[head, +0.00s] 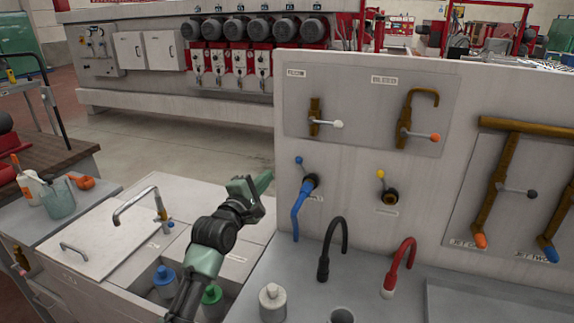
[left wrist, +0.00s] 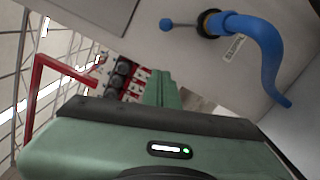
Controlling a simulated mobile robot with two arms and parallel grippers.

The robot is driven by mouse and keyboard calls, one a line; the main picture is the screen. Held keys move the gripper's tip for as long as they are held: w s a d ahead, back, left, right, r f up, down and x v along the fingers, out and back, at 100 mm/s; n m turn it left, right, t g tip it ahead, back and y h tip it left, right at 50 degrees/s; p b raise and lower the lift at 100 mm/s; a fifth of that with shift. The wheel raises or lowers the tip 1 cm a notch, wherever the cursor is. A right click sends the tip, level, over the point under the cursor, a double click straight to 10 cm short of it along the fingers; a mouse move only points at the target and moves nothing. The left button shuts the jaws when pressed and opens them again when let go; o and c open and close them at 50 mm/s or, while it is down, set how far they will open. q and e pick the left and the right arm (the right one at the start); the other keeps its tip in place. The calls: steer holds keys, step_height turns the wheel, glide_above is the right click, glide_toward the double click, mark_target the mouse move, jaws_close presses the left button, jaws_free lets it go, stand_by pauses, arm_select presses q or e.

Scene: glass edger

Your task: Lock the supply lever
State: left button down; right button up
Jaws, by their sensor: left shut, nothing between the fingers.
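The upright grey panel carries several small levers, and I cannot tell from the labels which is the supply lever. A blue-knobbed lever (head: 299,161) sits above a blue hose (head: 300,205); it also shows at the top of the left wrist view (left wrist: 166,25), with its hose (left wrist: 262,50). A yellow-knobbed lever (head: 381,175) sits to its right. A white-knobbed lever (head: 338,124) and an orange-knobbed lever (head: 434,137) are above. My left gripper (head: 256,184) is shut and empty, left of the blue-knobbed lever and apart from it. My right gripper is not in view.
A black curved spout (head: 342,235) and a red one (head: 410,250) rise from the counter below the panel. A white bottle (head: 272,303) stands at the front. Open floor lies behind.

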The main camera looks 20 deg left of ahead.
arm_select(q)
steer(key=w+d+p, duration=0.1)
steer(key=w, duration=0.1)
steer(key=w+d+r, duration=0.1)
steer(key=w+d+p, duration=0.1)
steer(key=w, duration=0.1)
steer(key=shift+w+d+r+p, duration=0.15)
steer(key=shift+w+d+p, duration=0.1)
steer(key=shift+w+p, duration=0.05)
steer(key=shift+d+r, duration=0.1)
steer(key=shift+d, duration=0.3)
